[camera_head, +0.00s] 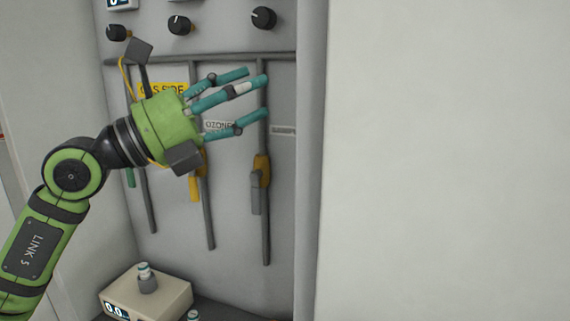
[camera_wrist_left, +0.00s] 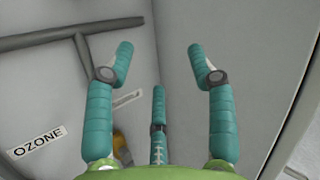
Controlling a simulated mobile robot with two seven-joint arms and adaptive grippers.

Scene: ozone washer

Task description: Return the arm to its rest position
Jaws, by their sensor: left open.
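My left arm comes in from the left in the head view, green with dark joints. Its gripper (camera_head: 256,97) has teal fingers spread open and empty, in front of the grey panel with pipes. In the left wrist view the gripper (camera_wrist_left: 163,75) also shows open, with two fingers apart and a third between them lower down. Nothing is between the fingers. The fingers overlap the pipes in the head view; I cannot tell how far they are from them. My right gripper is not in view.
The panel has black knobs (camera_head: 264,18), grey pipes (camera_head: 266,225) and a yellow valve with a grey handle (camera_head: 257,195). An OZONE label (camera_wrist_left: 38,142) is beside the fingers. A beige box (camera_head: 165,298) with a display stands below. A plain pale wall (camera_head: 450,160) fills the right.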

